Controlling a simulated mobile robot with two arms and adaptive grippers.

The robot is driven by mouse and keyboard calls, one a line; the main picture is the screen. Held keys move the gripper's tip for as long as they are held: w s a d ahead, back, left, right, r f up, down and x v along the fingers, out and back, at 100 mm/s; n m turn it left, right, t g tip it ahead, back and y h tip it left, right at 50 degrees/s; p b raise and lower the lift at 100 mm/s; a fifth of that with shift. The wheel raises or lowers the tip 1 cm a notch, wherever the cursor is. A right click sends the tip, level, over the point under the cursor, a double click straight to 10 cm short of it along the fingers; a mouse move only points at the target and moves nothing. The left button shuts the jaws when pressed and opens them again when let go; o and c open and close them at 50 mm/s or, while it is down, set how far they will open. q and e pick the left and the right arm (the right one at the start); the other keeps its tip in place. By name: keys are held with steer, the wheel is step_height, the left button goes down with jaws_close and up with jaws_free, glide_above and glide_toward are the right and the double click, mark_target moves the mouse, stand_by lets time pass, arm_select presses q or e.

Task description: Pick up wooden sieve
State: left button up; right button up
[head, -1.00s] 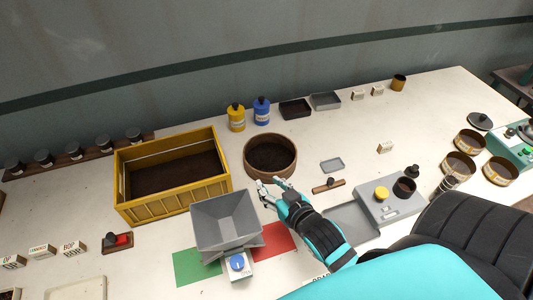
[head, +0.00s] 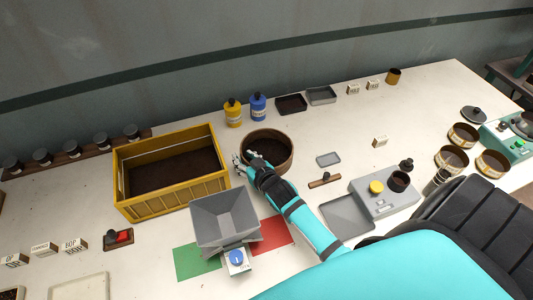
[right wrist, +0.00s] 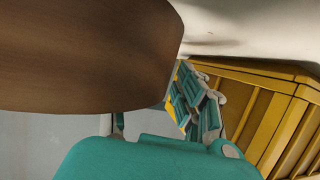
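The wooden sieve (head: 284,165) is a round brown wooden frame with dark contents. It stands on the white table right of the yellow crate. My right gripper (head: 243,164) is at its near left rim, between the sieve and the crate. In the right wrist view the sieve's wooden wall (right wrist: 80,50) fills the upper left. The fingers of my right gripper (right wrist: 192,105) show beside it and look spread, with part hidden behind the wall. I cannot tell whether they touch it. My left gripper is not in view.
The yellow crate (head: 175,198) with dark soil is close to the left of my right gripper; its side (right wrist: 285,110) shows in the wrist view. A grey hopper (head: 225,220) stands in front. Yellow (head: 233,115) and blue (head: 258,108) bottles stand behind the sieve. A grey scale (head: 385,195) is to the right.

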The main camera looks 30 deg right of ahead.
jaws_close()
steer(key=shift+w+r, duration=0.1)
stand_by(0.5)
